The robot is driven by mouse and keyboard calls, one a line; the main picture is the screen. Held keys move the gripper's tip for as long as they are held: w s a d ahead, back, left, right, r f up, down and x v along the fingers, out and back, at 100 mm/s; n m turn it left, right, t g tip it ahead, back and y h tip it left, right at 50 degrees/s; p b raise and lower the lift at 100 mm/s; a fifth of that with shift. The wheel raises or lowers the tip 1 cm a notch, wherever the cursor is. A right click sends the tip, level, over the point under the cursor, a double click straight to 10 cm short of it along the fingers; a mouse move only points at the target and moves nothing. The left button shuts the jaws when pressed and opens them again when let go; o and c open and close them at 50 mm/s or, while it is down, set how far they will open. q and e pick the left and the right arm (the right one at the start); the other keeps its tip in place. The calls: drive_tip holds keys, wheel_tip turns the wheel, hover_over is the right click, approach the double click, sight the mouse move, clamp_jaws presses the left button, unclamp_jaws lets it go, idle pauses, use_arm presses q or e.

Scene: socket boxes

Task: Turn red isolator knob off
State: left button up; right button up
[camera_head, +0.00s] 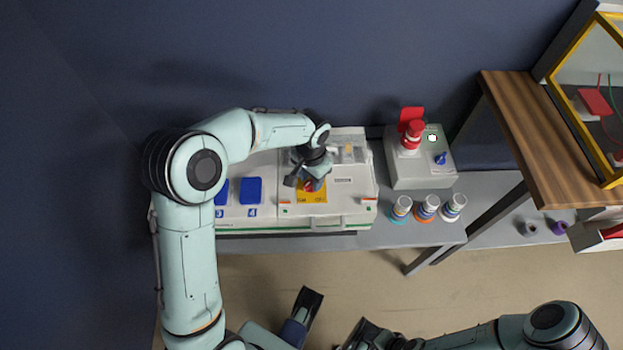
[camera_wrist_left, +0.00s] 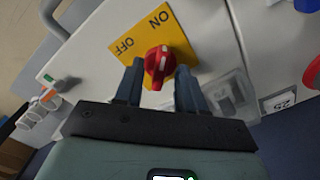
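The red isolator knob (camera_wrist_left: 158,62) sits on a yellow plate (camera_wrist_left: 183,46) marked ON and OFF. A pale line runs along its grip, roughly upright in the left wrist view. In the head view the knob (camera_head: 309,186) and plate (camera_head: 318,197) are partly hidden by my left gripper (camera_head: 312,177). My left gripper (camera_wrist_left: 160,74) is open, with one finger on each side of the knob. I cannot tell whether either finger touches it. My right gripper (camera_head: 368,335) is low at the bottom edge, partly cut off, and its opening is unclear.
The plate is on a white socket box (camera_head: 350,208) with blue covers (camera_head: 251,190) at left. A grey box (camera_head: 405,176) with a red plug and blue knob stands right, with several round connectors (camera_head: 427,206) before it. A wooden shelf (camera_head: 540,120) rises at far right.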

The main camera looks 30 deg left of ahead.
use_arm(q)
drive_tip(key=shift+f, duration=0.35)
clamp_jaws()
